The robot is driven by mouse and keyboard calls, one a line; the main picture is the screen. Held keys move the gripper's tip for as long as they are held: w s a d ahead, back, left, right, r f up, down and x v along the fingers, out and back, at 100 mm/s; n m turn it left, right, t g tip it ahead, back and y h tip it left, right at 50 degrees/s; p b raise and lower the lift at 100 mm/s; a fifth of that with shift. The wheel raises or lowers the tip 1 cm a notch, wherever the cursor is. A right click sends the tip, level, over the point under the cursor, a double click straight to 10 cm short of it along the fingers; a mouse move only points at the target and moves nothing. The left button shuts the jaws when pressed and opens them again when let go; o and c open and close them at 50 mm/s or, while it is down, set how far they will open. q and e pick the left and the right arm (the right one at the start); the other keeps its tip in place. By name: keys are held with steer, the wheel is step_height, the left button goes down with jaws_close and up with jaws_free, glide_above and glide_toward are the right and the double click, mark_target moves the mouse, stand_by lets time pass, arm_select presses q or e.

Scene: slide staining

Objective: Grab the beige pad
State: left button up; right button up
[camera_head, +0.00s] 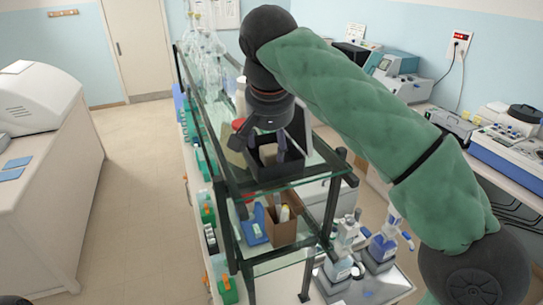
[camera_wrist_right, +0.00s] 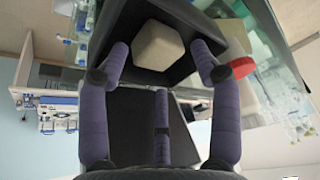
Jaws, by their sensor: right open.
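The beige pad (camera_wrist_right: 158,52) is a small block with rounded corners. It lies inside an open black box (camera_wrist_right: 130,12) in the right wrist view. In the head view, part of the pad (camera_head: 268,153) shows inside the black box (camera_head: 283,172) on the upper glass shelf. My right gripper (camera_head: 261,142) points down over the box. Its purple fingers are open and spread, and in the wrist view the pad shows between and beyond the fingertips (camera_wrist_right: 161,50). I cannot tell whether they touch it. My left gripper is not in view.
The glass shelf (camera_head: 315,172) has a dark frame and holds glassware (camera_head: 205,50) farther back. A red-capped item (camera_wrist_right: 242,67) stands close beside the box. A brown box (camera_head: 283,228) sits on the shelf below. Open floor (camera_head: 135,190) lies to the left.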

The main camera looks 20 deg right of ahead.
steer(key=shift+x, duration=1.35)
steer(key=shift+r, duration=0.1)
steer(key=c, duration=0.6)
